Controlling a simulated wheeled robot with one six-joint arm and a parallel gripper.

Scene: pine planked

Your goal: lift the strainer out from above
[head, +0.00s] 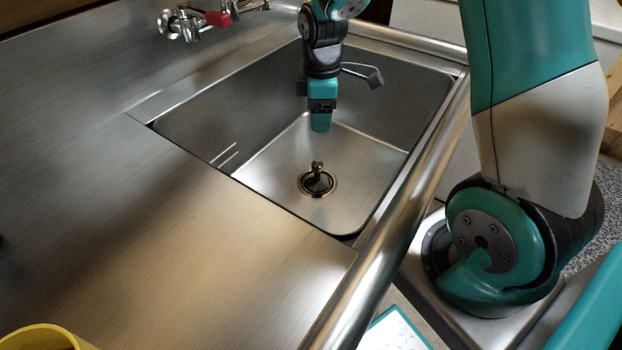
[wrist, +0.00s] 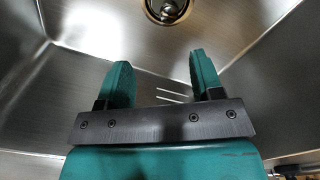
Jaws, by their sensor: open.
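The strainer (head: 318,181) sits in the drain at the bottom of the steel sink (head: 375,158). It is a dark round basket with a brass-coloured rim and a small upright knob in its middle. In the wrist view the strainer (wrist: 168,10) is at the top edge, partly cut off, beyond my fingertips. My gripper (head: 320,124) points down inside the sink, above and behind the strainer, apart from it. In the wrist view my gripper (wrist: 158,66) has its two teal fingers spread with nothing between them.
The sink walls (head: 240,125) surround my gripper on all sides. A red-handled tap (head: 217,18) is on the back left. A rounded steel rail (head: 400,240) runs along the front edge. A yellow container (head: 42,338) stands at the lower left. The steel counter (head: 150,240) is mostly clear.

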